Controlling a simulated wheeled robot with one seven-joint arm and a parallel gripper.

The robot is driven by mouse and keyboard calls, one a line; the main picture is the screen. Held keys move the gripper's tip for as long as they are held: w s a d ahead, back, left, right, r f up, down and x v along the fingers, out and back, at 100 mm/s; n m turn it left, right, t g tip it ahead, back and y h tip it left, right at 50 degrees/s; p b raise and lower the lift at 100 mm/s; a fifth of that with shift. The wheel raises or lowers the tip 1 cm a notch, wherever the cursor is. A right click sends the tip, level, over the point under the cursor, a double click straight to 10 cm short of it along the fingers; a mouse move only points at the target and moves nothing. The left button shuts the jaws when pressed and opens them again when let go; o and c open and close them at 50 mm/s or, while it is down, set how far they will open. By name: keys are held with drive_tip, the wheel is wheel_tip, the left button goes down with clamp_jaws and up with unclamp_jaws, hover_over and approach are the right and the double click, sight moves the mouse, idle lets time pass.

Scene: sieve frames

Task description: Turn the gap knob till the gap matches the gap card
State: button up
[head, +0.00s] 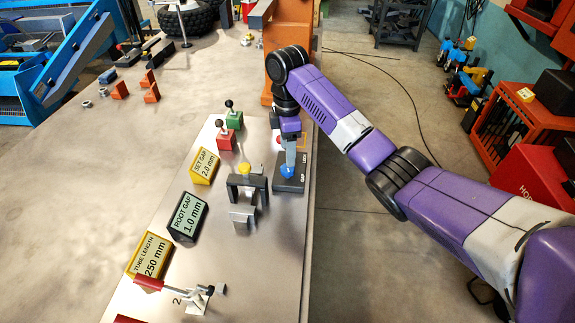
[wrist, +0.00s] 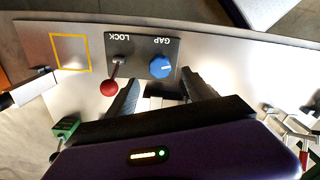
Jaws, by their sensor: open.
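The blue gap knob (wrist: 161,67) sits on a dark panel marked GAP and LOCK, with a pale mark on its top. It also shows in the head view (head: 287,172), below my gripper (head: 289,158). In the wrist view my gripper (wrist: 160,88) is open and empty, its two dark fingers apart, pointing toward the panel. The knob lies between their lines; whether they touch it I cannot tell. A lock lever with a red ball (wrist: 108,88) stands beside it. The yellow gap card (head: 204,166) reads SET GAP 2.0 mm. The green display (head: 186,215) reads ROOT GAP 1.0 mm.
A yellow-topped clamp fixture (head: 246,183) stands left of the panel. Red (head: 225,138) and green (head: 234,118) lever blocks stand behind. A yellow tube length card (head: 149,256) reads 250 mm. A red-handled toggle clamp (head: 150,284) is at the front. The left bench top is mostly clear.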

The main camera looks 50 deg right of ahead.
sight(288, 172)
wheel_tip(288, 172, down, 7)
drive_tip(key=shift+r, duration=0.2)
clamp_jaws()
idle(0.3)
drive_tip(key=shift+a+r+p, duration=0.1)
drive_tip(key=shift+p, duration=0.4)
